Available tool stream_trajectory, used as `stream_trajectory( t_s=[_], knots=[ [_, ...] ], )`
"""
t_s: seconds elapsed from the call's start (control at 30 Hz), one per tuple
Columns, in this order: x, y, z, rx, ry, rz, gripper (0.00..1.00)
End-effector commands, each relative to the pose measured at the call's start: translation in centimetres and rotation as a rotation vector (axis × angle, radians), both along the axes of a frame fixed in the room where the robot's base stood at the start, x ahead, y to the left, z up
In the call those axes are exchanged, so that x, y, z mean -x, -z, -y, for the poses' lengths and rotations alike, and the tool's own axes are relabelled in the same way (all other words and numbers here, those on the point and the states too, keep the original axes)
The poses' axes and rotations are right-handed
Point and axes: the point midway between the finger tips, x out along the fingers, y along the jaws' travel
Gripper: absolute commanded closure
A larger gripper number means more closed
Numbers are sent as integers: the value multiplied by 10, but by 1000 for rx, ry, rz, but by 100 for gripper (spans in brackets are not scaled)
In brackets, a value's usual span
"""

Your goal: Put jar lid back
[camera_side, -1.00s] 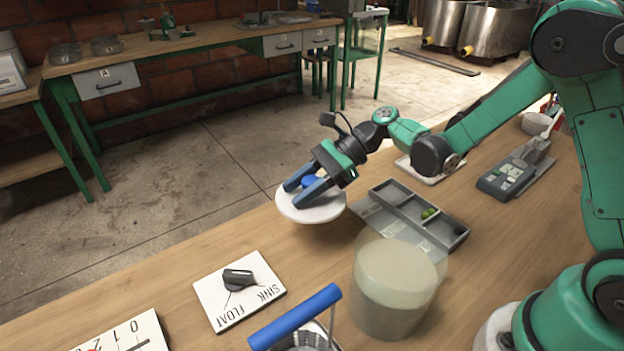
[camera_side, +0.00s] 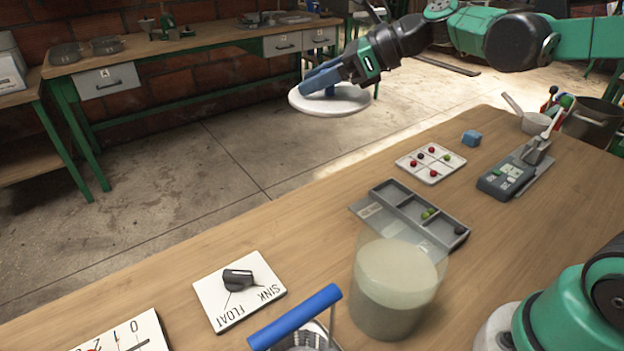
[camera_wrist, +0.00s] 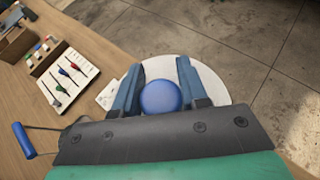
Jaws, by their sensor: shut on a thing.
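My gripper (camera_side: 322,78) is shut on the blue knob of the white round lid (camera_side: 350,101). It holds the lid high, beyond the far edge of the table in the side view. In the wrist view, the blue knob (camera_wrist: 160,97) sits between the two blue fingers, with the white lid (camera_wrist: 212,84) behind it. The clear jar (camera_side: 398,285) stands on the table, open at the top, with cloudy pale liquid inside. The lid is well apart from the jar, to its upper left in the side view.
A sorting tray (camera_side: 395,194) stands behind the jar. A white card with a SINK/FLOAT dial (camera_side: 238,290) lies left of it. A basket with a blue handle (camera_side: 295,317) stands just in front of the jar. A white grid tray (camera_side: 430,163) and a grey device (camera_side: 506,178) stand farther back.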

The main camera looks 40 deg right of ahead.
Motion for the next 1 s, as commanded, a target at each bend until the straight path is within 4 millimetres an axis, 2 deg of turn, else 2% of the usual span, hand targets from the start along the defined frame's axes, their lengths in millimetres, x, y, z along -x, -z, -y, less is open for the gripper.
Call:
stream_trajectory(
  t_s=[0.1, 0.2, 0.33, 0.47, 0.57, 0.67, 0.8, 1.0],
  knots=[
    [0, -15, 22, 3, 216, 1, 100],
    [1, -27, 38, 3, 360, 2, 100],
    [3, -35, 48, 3, 449, 1, 100],
    [5, -35, 50, 1, 459, 0, 100],
    [16, -27, 44, 0, 402, -1, 100],
    [42, -11, 29, -3, 264, 0, 100],
    [91, 10, 1, -2, -15, 2, 100],
    [156, 25, -31, -2, -384, 4, 100]
  ],
)
